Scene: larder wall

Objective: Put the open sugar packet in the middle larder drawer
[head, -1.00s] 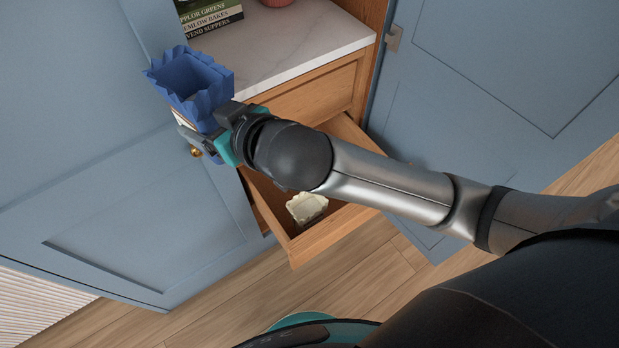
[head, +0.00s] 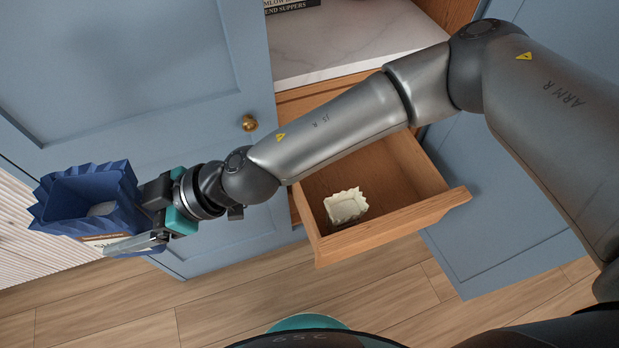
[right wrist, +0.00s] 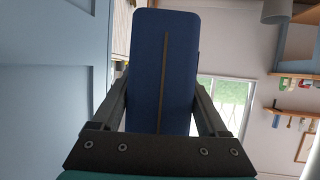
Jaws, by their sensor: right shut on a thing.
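The open sugar packet (head: 75,205) is dark blue with a jagged open top facing up in the head view. A little pale content shows inside, and part of a label shows on its side. My right gripper (head: 142,218) is shut on the packet's right side and holds it in the air, left of the drawer. In the right wrist view the packet (right wrist: 162,70) is a flat blue face with a dark seam, between the fingers. The larder drawer (head: 385,228) is pulled out below a shut one (head: 310,97). My left gripper is not in view.
A small cream crinkled packet (head: 346,207) stands in the open drawer, with bare floor around it. Blue doors stand open at left (head: 130,90) and right (head: 500,215); the left one has a brass knob (head: 249,123). My right forearm crosses above the drawer.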

